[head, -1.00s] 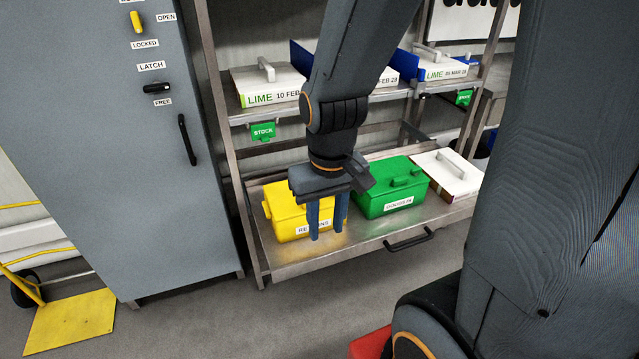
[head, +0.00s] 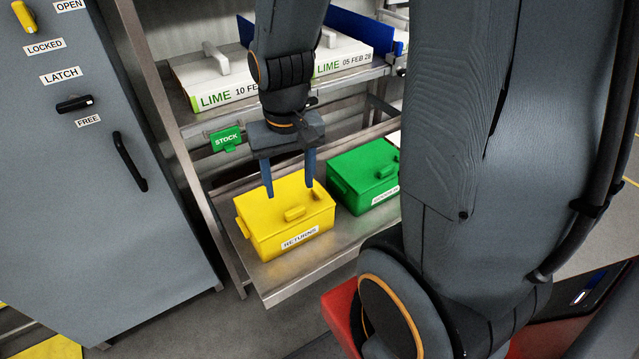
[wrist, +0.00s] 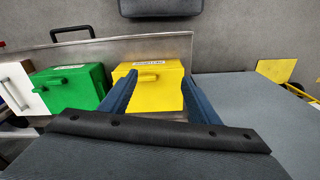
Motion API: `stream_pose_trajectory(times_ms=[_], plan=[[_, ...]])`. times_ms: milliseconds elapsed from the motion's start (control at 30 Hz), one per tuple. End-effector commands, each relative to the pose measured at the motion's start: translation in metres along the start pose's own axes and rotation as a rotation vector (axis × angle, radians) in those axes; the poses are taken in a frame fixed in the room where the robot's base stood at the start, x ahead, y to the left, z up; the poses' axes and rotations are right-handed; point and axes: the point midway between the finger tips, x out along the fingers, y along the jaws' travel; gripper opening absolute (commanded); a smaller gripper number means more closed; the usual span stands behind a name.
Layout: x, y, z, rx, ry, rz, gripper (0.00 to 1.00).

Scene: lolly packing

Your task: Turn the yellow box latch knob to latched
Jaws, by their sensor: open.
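The yellow box (head: 262,240), labelled RETURNS, sits closed on the metal tray. A yellow raised piece (head: 294,213) stands on its lid near the front edge; I cannot tell whether this is the latch knob or how it is turned. Another small raised part (head: 318,195) shows near the lid's right side. My gripper (head: 289,189) is open and empty, pointing down over the back of the lid; whether its tips touch the lid I cannot tell. In the wrist view the yellow box (wrist: 165,95) shows between and beyond the fingers of my gripper (wrist: 160,77).
A green box (head: 352,170) stands just right of the yellow one on the tray (head: 300,275). White LIME boxes (head: 215,82) fill the shelf above. A grey cabinet (head: 90,200) at left carries a black LATCH/FREE knob (head: 74,104) and a yellow OPEN/LOCKED knob (head: 24,16).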

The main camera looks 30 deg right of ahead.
Motion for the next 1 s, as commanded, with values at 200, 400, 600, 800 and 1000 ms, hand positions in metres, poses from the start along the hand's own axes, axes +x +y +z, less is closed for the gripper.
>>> stream_pose_trajectory(times_ms=[200, 400, 600, 800, 1000], plan=[[0.031, 0.032, -0.064, 0.474, -0.025, 0.013, 0.56], [0.078, 0.072, -0.110, 0.923, -0.038, 0.029, 0.56], [0.117, 0.104, -0.133, 1.237, -0.043, 0.041, 0.56], [0.136, 0.116, -0.140, 1.360, -0.043, 0.046, 0.56], [0.154, 0.117, -0.138, 1.367, -0.045, 0.048, 0.56]])
